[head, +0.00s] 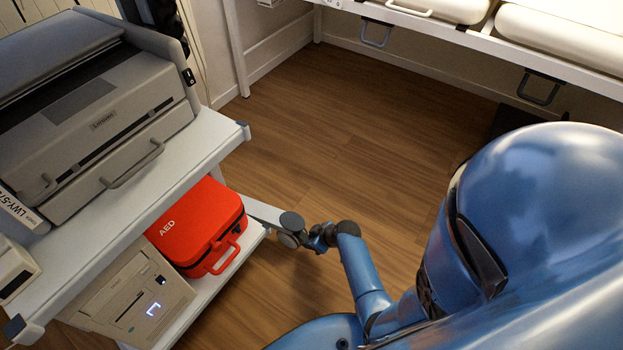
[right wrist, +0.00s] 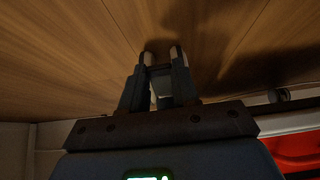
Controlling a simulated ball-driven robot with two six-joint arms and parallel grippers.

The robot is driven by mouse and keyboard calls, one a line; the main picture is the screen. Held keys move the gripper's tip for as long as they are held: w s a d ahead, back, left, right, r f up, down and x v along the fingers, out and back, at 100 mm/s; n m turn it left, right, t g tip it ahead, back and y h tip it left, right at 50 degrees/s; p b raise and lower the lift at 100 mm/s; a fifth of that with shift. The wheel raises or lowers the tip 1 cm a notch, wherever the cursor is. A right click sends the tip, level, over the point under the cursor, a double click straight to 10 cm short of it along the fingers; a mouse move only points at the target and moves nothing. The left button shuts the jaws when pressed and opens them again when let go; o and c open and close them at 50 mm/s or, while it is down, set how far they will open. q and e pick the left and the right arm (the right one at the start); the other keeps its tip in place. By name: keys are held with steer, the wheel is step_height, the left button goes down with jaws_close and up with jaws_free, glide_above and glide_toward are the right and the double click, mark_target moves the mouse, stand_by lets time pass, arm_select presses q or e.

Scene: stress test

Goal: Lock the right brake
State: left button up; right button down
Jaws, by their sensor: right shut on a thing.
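The white cart (head: 192,150) stands at the left in the head view. A pale leg with a grey caster (head: 290,224) sticks out at its lower right corner. My right arm reaches down, and my right gripper (head: 318,238) is at this caster, just right of it. In the right wrist view the two fingers (right wrist: 162,58) are close together above the wood floor, with a small dark piece between them. This appears to be the right brake, but its shape and position are too small and dark to tell. My left gripper is out of view.
A red AED case (head: 204,225) and a beige box (head: 135,295) sit on the lower shelf. A grey machine (head: 95,115) stands on top. A white-framed bed (head: 470,40) runs along the back. The wood floor (head: 320,120) between is clear.

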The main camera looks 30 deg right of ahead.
steer(key=c, duration=0.8)
jaws_free()
steer(key=shift+c, duration=0.2)
steer(key=shift+r, duration=0.1)
steer(key=p+v, duration=0.6)
steer(key=v, duration=0.4)
steer(key=shift+s+r+p, duration=0.15)
steer(key=shift+r+p, duration=0.1)
steer(key=shift+p, duration=0.1)
steer(key=shift+d, duration=0.15)
steer(key=shift+r, duration=0.1)
